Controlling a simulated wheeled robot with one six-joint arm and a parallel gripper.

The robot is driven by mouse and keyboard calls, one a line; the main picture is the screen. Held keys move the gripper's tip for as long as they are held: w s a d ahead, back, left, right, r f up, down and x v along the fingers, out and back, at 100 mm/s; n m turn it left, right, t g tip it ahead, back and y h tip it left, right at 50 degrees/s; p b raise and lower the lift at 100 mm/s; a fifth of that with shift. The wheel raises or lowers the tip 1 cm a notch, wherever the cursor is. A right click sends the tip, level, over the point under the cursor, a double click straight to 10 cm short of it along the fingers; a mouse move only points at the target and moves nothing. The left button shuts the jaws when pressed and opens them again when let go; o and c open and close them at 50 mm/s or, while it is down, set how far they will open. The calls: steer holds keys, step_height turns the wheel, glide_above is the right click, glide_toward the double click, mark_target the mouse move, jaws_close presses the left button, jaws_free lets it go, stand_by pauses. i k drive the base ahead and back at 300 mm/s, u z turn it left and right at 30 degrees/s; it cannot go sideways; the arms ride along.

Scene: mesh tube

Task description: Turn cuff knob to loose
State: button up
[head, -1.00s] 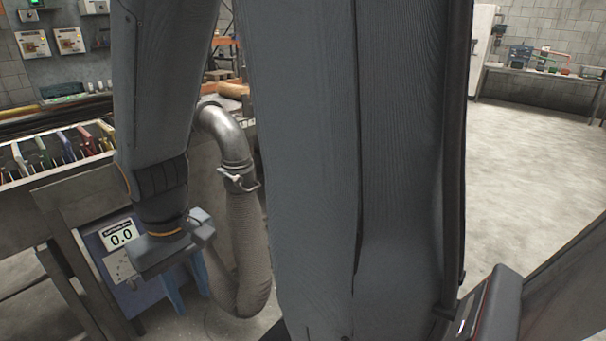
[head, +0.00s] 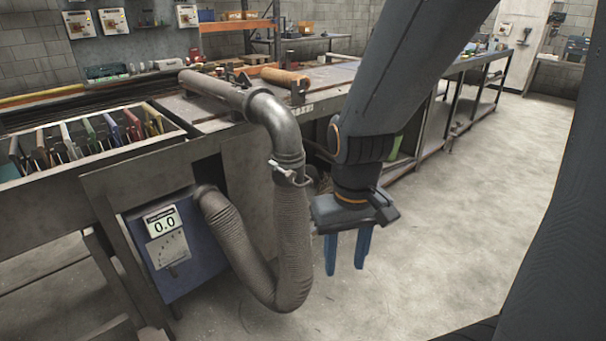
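The cuff (head: 291,176) is a metal clamp band where the metal elbow pipe (head: 275,125) meets the ribbed mesh hose (head: 293,235). A pale T-shaped knob (head: 279,169) sticks out at its left front; its exact setting is too small to tell. My gripper (head: 346,265) points down, just right of the hose and lower than the cuff. Its two blue fingers are apart with nothing between them. It appears clear of the knob, though its depth relative to the hose is hard to tell.
The hose loops down and back up to a blue box (head: 175,250) with a display reading 0.0 (head: 164,223). A rack of coloured-handled tools (head: 90,140) stands left. The bench (head: 325,85) runs behind. Open floor (head: 450,220) lies to the right.

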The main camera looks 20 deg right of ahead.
mark_target(290, 175)
steer(key=u, duration=1.4)
steer(key=k, duration=0.6)
steer(key=z, duration=1.6)
